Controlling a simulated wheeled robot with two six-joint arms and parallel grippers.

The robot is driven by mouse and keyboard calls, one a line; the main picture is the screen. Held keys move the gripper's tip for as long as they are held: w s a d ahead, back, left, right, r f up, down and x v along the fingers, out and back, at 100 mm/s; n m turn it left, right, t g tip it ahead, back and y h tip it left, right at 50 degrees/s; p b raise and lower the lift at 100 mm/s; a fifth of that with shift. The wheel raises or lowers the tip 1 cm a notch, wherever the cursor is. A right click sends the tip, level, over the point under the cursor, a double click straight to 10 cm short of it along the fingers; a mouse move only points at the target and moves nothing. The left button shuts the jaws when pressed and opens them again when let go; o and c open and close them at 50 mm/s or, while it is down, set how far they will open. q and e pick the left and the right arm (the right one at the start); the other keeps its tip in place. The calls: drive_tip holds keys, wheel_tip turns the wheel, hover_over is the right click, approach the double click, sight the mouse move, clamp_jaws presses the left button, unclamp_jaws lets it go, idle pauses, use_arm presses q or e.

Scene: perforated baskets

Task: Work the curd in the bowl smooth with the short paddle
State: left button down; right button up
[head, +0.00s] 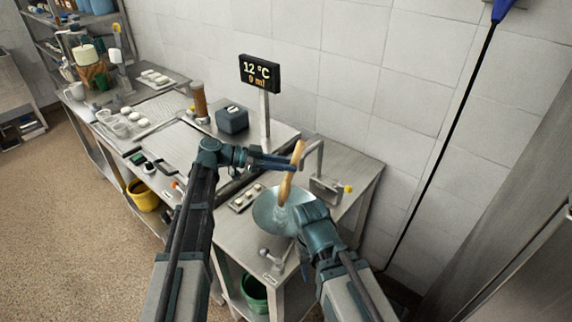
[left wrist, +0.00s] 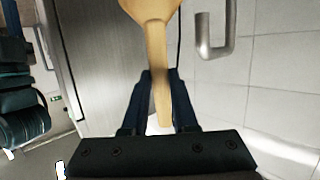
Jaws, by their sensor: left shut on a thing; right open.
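The short wooden paddle (head: 286,187) stands tilted over the bowl. My left gripper (head: 292,166) is shut on its handle, and in the left wrist view the paddle (left wrist: 157,60) runs between the two fingers (left wrist: 160,100), its broad end at the top edge. The pale blue-grey bowl (head: 264,213) sits on the steel bench. The paddle's lower end overlaps the bowl; I cannot tell whether it touches anything inside. My right gripper (head: 300,214) is open at the bowl's right side and covers part of it. The curd cannot be made out clearly.
A bent steel spout (head: 318,148) stands just behind the bowl. A display sign (head: 261,73) reads 12 °C. A small tray (head: 245,199) lies left of the bowl. A dark box (head: 232,120) and an amber cylinder (head: 199,99) stand farther back. A tiled wall closes the right side.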

sight(286, 182)
use_arm(q)
drive_tip(key=shift+r+p, duration=1.6)
drive_tip(key=shift+r, duration=0.3)
use_arm(e)
wheel_tip(286, 182, up, 4)
drive_tip(key=shift+f, duration=0.15)
use_arm(q)
drive_tip(key=shift+f, duration=0.15)
use_arm(e)
drive_tip(key=shift+f, duration=0.1)
use_arm(q)
drive_tip(key=shift+s+f+b, duration=0.3)
drive_tip(key=shift+f+b, duration=0.3)
drive_tip(key=shift+b, duration=0.1)
drive_tip(key=shift+s+f+b, duration=0.3)
drive_tip(key=shift+f+b, duration=0.25)
drive_tip(key=shift+b, duration=0.1)
use_arm(e)
wheel_tip(286, 182, down, 2)
drive_tip(key=shift+f, duration=0.2)
use_arm(q)
wheel_tip(286, 182, down, 6)
drive_tip(key=b, duration=0.6)
use_arm(e)
wheel_tip(286, 182, down, 6)
use_arm(q)
drive_tip(key=shift+f+b, duration=0.25)
drive_tip(key=shift+b, duration=0.05)
use_arm(e)
drive_tip(key=shift+f, duration=0.3)
